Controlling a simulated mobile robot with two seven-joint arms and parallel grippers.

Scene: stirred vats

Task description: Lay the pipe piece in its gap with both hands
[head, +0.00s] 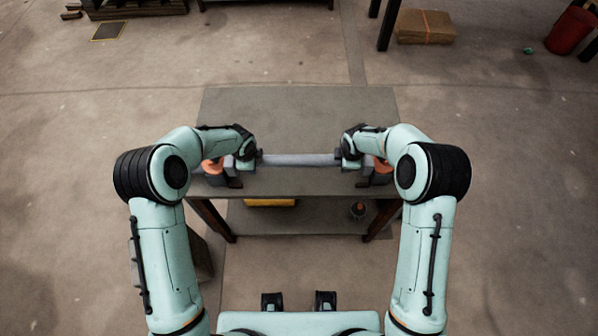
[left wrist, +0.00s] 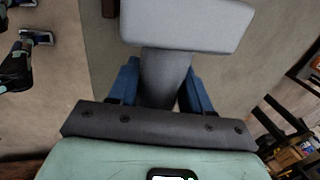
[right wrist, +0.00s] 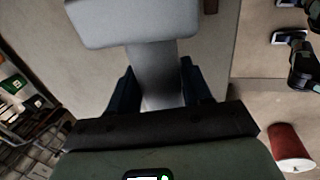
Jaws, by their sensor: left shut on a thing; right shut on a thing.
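The pipe piece (head: 300,160) is a straight grey bar, lying level across the picture in the head view. My left gripper (head: 250,160) is shut on its left end and my right gripper (head: 348,160) on its right end. In the left wrist view a grey stem (left wrist: 165,75) shows between blue fingers, with a wide pale grey block beyond it. The right wrist view shows a like stem (right wrist: 153,75) and block. Orange parts on dark grey stands (head: 212,167) (head: 382,165) sit on either side, partly hidden by my arms. I cannot tell whether the pipe touches them.
The grey table (head: 300,105) is clear behind the pipe. Its lower shelf holds a yellow item (head: 270,202) and a small dark and red object (head: 358,211). A cardboard box (head: 425,27) and red bin (head: 570,30) stand far off on the open floor.

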